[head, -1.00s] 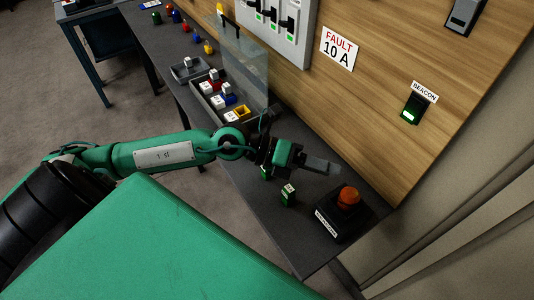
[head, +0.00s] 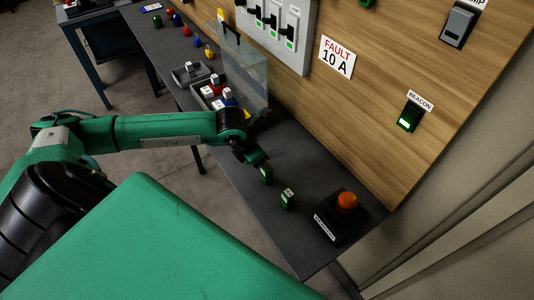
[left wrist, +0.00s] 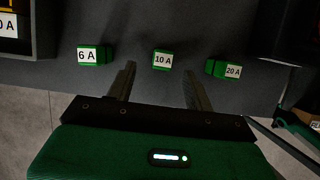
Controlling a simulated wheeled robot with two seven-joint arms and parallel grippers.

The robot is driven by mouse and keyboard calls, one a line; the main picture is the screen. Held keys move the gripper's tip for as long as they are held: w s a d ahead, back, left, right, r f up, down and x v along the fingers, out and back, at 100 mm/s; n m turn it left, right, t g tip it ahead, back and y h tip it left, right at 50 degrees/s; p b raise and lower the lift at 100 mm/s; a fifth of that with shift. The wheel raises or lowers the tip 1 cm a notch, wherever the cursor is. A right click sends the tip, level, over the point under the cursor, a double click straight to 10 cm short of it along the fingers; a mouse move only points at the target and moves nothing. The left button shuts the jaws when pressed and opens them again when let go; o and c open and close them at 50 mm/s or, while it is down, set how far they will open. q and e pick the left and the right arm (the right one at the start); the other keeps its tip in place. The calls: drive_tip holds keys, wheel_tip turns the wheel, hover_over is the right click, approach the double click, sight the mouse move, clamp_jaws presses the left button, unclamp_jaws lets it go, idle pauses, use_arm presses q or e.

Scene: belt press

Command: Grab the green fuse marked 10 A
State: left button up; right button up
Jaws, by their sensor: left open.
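Three small green fuses stand in a row on the dark bench in the left wrist view: the 6 A fuse (left wrist: 94,55) at left, the 10 A fuse (left wrist: 162,60) in the middle and the 20 A fuse (left wrist: 222,69) at right. My left gripper (left wrist: 159,70) is open and empty, with the 10 A fuse showing between and just beyond its fingertips. My right gripper is not in view.
A black box with an orange button (head: 346,201) stands right of the fuses. A grey tray of coloured fuses (head: 203,92) and a clear panel (head: 243,72) stand to the left. The wooden wall board (head: 360,110) rises behind the bench (head: 305,235).

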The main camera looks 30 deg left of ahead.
sight(267, 174)
use_arm(q)
drive_tip(key=p+x, duration=0.1)
drive_tip(key=x, duration=0.1)
drive_tip(key=p+x, duration=0.2)
drive_tip(key=x, duration=0.1)
drive_tip(key=shift+w+d+f, duration=0.1)
drive_tip(key=shift+d+f, duration=0.15)
drive_tip(key=shift+w+f, duration=0.1)
drive_tip(key=shift+f, duration=0.25)
drive_tip(key=c, duration=1.1)
